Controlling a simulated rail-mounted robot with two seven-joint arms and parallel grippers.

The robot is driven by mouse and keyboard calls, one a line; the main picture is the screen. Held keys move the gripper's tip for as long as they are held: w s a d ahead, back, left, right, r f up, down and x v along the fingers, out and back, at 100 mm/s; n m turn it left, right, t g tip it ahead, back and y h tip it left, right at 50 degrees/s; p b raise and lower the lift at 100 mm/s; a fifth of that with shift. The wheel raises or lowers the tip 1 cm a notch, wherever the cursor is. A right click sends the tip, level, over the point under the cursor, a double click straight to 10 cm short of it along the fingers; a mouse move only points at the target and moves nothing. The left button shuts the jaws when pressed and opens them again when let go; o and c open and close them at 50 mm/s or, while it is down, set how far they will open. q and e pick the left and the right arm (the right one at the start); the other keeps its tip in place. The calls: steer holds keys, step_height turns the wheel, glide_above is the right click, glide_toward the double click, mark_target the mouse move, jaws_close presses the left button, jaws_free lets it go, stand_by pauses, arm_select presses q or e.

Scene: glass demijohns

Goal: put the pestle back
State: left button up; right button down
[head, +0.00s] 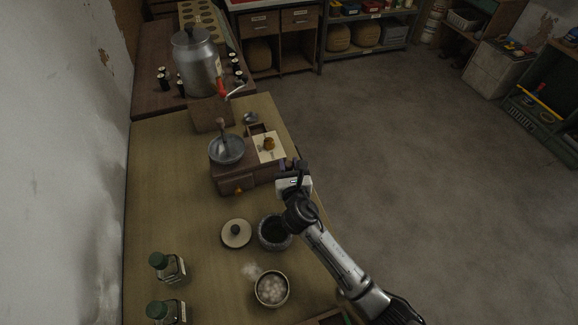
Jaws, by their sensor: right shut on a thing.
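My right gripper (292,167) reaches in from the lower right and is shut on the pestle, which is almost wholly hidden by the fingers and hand. It is above the table's right edge, beside the wooden box with a drawer (232,186). A dark stone mortar (262,232) stands nearer, just left of my right arm. Its inside looks dark and empty, though part of its rim is close behind the arm. My left gripper is not in view.
A grey metal bowl with an upright wooden-knobbed part (226,152) sits on the box. A round lid (236,234), a bowl of pale balls (271,289) and green-capped bottles (170,268) stand nearer. A large metal pot (198,66) stands behind. The table's left middle is clear.

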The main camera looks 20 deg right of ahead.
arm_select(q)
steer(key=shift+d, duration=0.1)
arm_select(e)
steer(key=shift+w, duration=0.1)
steer(key=c, duration=1.1)
jaws_free()
steer(key=shift+c, duration=0.2)
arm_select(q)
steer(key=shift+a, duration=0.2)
arm_select(e)
steer(key=shift+o, duration=1.4)
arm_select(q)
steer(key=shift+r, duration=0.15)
arm_select(e)
steer(key=shift+s+r, duration=0.15)
steer(key=shift+s, duration=0.05)
arm_select(q)
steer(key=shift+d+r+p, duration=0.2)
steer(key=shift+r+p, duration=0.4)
steer(key=shift+p, duration=0.05)
arm_select(e)
steer(key=v, duration=0.7)
